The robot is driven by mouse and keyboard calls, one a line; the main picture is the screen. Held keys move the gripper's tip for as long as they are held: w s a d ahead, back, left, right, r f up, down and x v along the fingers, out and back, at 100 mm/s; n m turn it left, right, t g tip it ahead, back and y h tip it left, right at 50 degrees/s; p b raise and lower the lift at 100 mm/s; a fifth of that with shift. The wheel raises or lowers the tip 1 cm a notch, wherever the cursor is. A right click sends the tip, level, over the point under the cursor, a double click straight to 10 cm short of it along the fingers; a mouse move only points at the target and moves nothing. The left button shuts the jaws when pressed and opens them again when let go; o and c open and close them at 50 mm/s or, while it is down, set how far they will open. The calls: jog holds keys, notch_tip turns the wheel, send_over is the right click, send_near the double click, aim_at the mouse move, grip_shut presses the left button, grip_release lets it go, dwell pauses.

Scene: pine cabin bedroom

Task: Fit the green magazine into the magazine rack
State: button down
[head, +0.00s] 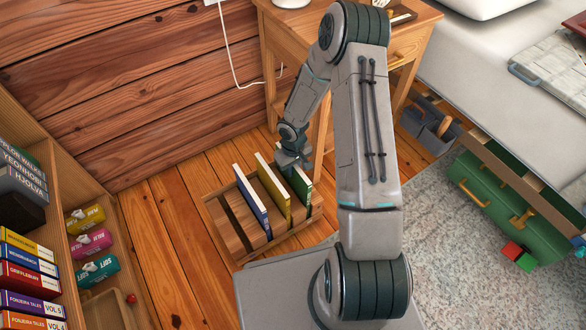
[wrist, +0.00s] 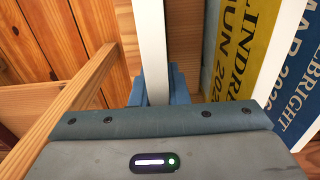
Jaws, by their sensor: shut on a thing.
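The wooden magazine rack (head: 222,214) stands on the plank floor, with a blue magazine (head: 250,200) and a yellow magazine (head: 271,190) upright in it. The green magazine (head: 303,187) is at the rack's right side, beside the yellow one, its lower part within the rack's outline. I cannot tell how deep it sits. My gripper (head: 291,163) is shut on its upper edge. In the wrist view, the blue fingers (wrist: 159,90) grip a pale edge (wrist: 150,45) of the held magazine. The yellow cover (wrist: 236,45) and blue cover (wrist: 302,80) are to the right.
A bookshelf (head: 60,160) with books and colored rolls stands at the left. A wooden nightstand (head: 285,40) is behind the rack, near my arm. The bed, a green case (head: 500,205) and small blocks (head: 513,250) are at the right. Floor left of the rack is clear.

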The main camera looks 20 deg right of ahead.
jog(key=shift+f, duration=0.25)
jog(key=c, duration=1.4)
grip_release()
jog(key=shift+r, duration=0.1)
jog(key=shift+r, duration=0.15)
notch_tip(320, 180, up, 12)
jog(key=p, duration=0.5)
jog(key=shift+p, duration=0.35)
jog(key=s+d+r+m, duration=0.1)
jog(key=s+r, duration=0.3)
jog(key=r, duration=0.4)
jog(key=s+r+m+h, duration=0.1)
jog(key=s+r, duration=0.3)
jog(key=r, duration=0.4)
jog(key=s+d+r+m, duration=0.1)
jog(key=s+r, duration=0.4)
jog(key=r, duration=0.2)
jog(key=s+a+r+t+y, duration=0.1)
jog(key=s+a+r, duration=0.1)
jog(key=s+r, duration=0.3)
jog(key=s, duration=0.2)
jog(key=shift+s+a, duration=0.25)
jog(key=shift+s, duration=0.05)
